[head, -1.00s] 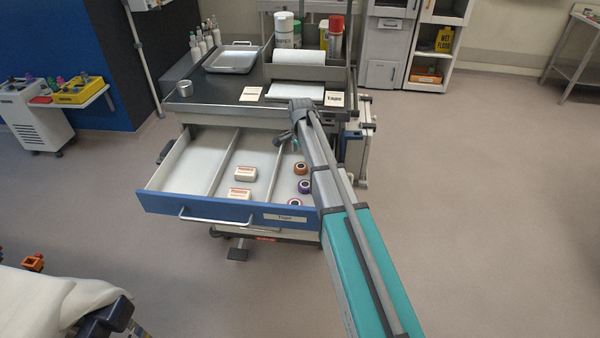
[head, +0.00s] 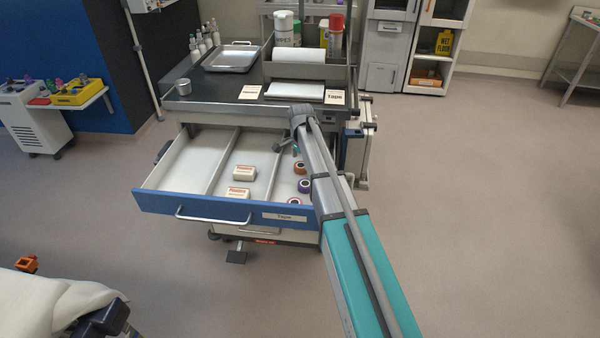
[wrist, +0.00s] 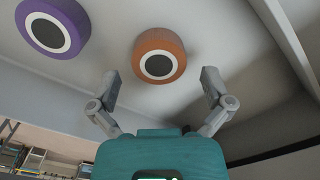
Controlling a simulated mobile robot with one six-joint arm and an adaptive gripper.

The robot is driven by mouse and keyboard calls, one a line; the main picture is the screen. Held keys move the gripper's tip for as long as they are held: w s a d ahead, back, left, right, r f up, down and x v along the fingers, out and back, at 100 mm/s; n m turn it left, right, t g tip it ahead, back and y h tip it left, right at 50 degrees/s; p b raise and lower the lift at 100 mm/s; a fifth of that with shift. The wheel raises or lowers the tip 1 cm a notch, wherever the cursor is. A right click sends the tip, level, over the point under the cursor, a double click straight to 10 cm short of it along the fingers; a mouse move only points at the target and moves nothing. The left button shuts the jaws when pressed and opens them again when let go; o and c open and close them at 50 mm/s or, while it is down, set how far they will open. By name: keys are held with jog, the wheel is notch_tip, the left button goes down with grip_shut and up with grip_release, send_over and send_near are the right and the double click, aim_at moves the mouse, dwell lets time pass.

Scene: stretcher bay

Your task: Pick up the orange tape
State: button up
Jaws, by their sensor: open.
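The orange tape (wrist: 159,56) is a roll with a white core and dark centre. It lies in the right compartment of the open drawer; in the head view the orange tape (head: 300,168) is beside my arm. In the wrist view my gripper (wrist: 160,85) is open and empty. The orange tape shows between and just beyond its two spread fingertips, apart from them as far as I can see. In the head view my gripper is mostly hidden behind my arm.
A purple tape (wrist: 53,28) lies close to the orange one. The drawer (head: 165,203) has dividers, with two white boxes (head: 244,173) in the middle compartment. Drawer walls flank the tapes. The cart top (head: 215,103) stands above the drawer's back. Open floor lies to the right.

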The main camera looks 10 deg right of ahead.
jog(key=shift+f+b, duration=0.75)
jog(key=shift+f, duration=0.3)
jog(key=c, duration=0.9)
